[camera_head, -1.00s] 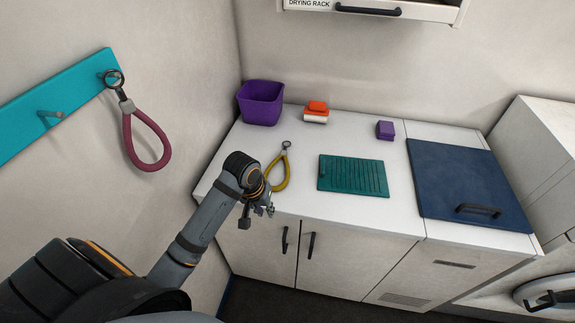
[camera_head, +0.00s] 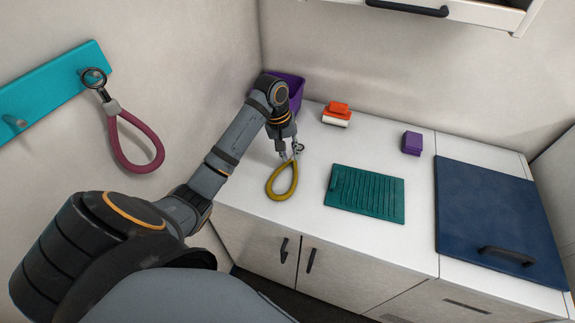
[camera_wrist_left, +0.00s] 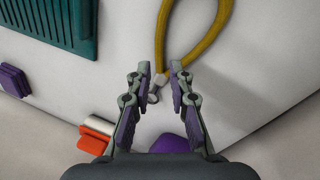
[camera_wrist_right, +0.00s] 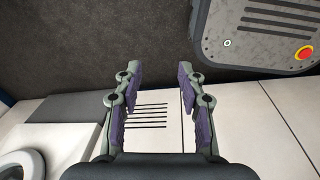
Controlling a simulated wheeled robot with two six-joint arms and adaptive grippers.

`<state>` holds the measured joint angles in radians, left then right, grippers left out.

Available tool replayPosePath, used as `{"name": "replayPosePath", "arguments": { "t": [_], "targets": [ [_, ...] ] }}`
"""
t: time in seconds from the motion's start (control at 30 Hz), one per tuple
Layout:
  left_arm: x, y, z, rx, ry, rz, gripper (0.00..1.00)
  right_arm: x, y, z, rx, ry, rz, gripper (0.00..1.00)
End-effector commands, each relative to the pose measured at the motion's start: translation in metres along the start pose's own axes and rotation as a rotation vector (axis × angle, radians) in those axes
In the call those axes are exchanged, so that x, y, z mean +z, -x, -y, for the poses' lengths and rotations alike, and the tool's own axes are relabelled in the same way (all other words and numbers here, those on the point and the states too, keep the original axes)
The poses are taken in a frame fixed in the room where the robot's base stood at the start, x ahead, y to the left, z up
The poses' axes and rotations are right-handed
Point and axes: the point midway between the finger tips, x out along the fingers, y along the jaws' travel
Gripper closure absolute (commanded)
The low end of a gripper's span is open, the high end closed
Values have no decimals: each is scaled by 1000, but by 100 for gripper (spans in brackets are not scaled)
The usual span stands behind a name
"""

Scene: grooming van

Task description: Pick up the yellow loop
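The yellow loop (camera_head: 282,182) lies on the white counter, its metal clip end toward the wall. My left gripper (camera_head: 289,154) is over the clip end of the loop. In the left wrist view the left gripper (camera_wrist_left: 159,80) is open, and the loop's grey collar and clip show between and just beyond its fingertips. The yellow band (camera_wrist_left: 183,62) extends away from the gripper there. I cannot tell whether the fingers touch it. My right gripper (camera_wrist_right: 159,75) is open and empty, over the floor and cabinet fronts, and is outside the head view.
A purple bin (camera_head: 289,88) stands behind my left gripper, partly hidden. A teal ridged mat (camera_head: 365,193), an orange-and-white brush (camera_head: 337,114), a purple block (camera_head: 412,143) and a blue lid (camera_head: 495,215) are on the counter. A maroon loop (camera_head: 127,160) hangs from the teal wall rack (camera_head: 55,85).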

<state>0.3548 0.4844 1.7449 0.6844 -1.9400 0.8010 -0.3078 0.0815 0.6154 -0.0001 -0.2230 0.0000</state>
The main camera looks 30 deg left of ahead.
Motion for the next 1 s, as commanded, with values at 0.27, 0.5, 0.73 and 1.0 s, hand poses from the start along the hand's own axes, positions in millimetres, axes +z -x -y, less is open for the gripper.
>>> {"name": "replayPosePath", "arguments": {
  "t": [0.27, 0.5, 0.73, 1.0],
  "targets": [
    [-1, -24, 0, 0, 0, -2, 80, -2, 3, -1, 1, 0, -3, 60],
    [-2, -54, -1, 0, 0, 4, 80, -19, 17, -2, 1, -1, -28, 60],
    [-3, -76, 0, 1, -2, -1, 80, -12, 16, -2, 0, -1, -18, 60],
    [-3, -76, 0, 0, -2, -2, 96, -10, 16, 2, -3, -2, -14, 60]
  ]
}}
